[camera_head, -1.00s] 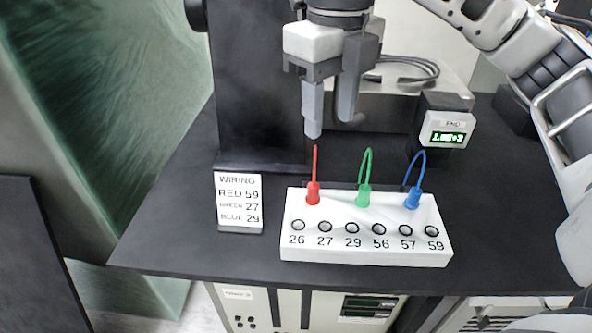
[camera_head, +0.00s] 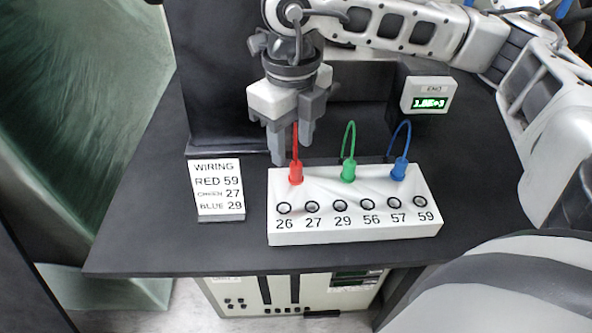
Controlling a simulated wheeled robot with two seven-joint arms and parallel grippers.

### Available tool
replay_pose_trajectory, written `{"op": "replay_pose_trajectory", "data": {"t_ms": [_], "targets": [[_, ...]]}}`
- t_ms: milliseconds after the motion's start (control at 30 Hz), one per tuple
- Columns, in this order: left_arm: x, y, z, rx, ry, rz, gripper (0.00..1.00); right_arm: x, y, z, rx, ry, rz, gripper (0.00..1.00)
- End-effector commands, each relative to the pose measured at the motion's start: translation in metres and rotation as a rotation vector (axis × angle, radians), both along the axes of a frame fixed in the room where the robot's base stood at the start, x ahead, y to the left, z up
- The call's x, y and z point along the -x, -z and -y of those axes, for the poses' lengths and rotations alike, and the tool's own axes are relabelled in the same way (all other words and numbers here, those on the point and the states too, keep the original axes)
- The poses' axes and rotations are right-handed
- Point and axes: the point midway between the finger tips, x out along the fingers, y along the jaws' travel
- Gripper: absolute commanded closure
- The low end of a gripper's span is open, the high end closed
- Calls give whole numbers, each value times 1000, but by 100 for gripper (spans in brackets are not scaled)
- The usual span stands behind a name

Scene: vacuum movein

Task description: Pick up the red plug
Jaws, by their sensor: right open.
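The red plug (camera_head: 296,174) stands upright at the back left of the white socket block (camera_head: 355,229), with its red wire rising from it. My right gripper (camera_head: 290,150) points down just behind and around the red wire, its fingers apart. One finger reaches down to the left of the plug, the other is to the right of the wire. I cannot tell whether either finger touches the plug. My left gripper is not in view.
A green plug (camera_head: 348,172) and a blue plug (camera_head: 399,169) stand in the same block. A wiring card (camera_head: 219,190) is to the left. A box with a green display (camera_head: 429,96) is behind right. The black table (camera_head: 150,240) is clear at left.

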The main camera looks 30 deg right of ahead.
Motion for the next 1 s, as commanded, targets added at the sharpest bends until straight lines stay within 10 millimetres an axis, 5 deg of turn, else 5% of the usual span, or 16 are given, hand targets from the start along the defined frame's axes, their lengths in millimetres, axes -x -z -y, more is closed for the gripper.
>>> {"op": "replay_pose_trajectory", "data": {"t_ms": [300,567,733,1000], "targets": [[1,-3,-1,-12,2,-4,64,4,41,5,1,-1,-3,56],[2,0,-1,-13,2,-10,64,3,44,5,0,0,-1,56],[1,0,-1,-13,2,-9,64,3,44,5,0,0,-1,100],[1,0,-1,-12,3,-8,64,3,43,5,0,0,-1,100]]}}
